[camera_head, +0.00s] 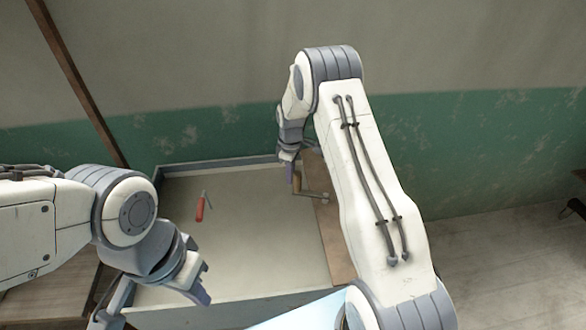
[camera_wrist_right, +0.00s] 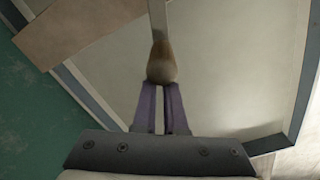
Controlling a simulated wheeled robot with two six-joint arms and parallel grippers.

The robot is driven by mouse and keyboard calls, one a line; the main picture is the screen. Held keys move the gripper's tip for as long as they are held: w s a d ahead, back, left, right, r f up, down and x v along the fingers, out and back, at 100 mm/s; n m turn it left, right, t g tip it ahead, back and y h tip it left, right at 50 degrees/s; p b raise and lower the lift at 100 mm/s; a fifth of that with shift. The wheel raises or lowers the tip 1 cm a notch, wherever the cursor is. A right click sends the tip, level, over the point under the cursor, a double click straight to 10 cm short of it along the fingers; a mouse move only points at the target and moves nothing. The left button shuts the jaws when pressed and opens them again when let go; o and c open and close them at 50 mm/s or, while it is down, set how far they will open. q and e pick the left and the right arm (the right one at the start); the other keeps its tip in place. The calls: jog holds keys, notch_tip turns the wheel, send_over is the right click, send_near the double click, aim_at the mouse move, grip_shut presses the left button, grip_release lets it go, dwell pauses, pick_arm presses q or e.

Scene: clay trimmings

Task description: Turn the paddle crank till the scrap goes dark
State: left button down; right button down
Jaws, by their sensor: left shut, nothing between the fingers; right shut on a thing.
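The crank has a brown wooden handle (camera_wrist_right: 161,66) on a grey metal arm (camera_wrist_right: 157,16). In the head view the crank arm (camera_head: 315,196) lies near the right edge of the wide tub. My right gripper (camera_head: 290,176) is shut on the handle; its purple fingertips (camera_wrist_right: 160,95) meet the handle's near end in the wrist view. A flat, pale grey-beige surface (camera_head: 245,235) fills the tub; I cannot tell whether it is the scrap, and no paddle shows. My left gripper (camera_head: 203,290) is shut and empty over the tub's front left.
A red-handled tool (camera_head: 201,208) lies on the pale surface at left. A brown board (camera_head: 335,240) runs along the tub's right side, partly hidden by my right arm. The tub's grey rim (camera_head: 215,163) stands near the green wall. Floor at right is mostly clear.

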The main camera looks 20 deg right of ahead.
jog(key=shift+s+d+f, duration=0.1)
jog(key=shift+s+d, duration=0.3)
jog(key=shift+s, duration=0.35)
jog(key=s, duration=0.1)
jog(key=s+a, duration=0.1)
jog(key=s, duration=0.1)
jog(key=shift+s, duration=0.15)
jog(key=c, duration=1.4)
grip_release()
jog(key=shift+s+d, duration=0.1)
jog(key=shift+s, duration=0.1)
jog(key=shift+w, duration=0.1)
jog(key=shift+c, duration=0.4)
jog(key=s, duration=0.1)
jog(key=s+d, duration=0.1)
jog(key=s, duration=0.1)
jog(key=shift+s+p, duration=0.25)
jog(key=shift+p, duration=0.1)
grip_shut()
jog(key=shift+a, duration=0.15)
jog(key=shift+s, duration=0.1)
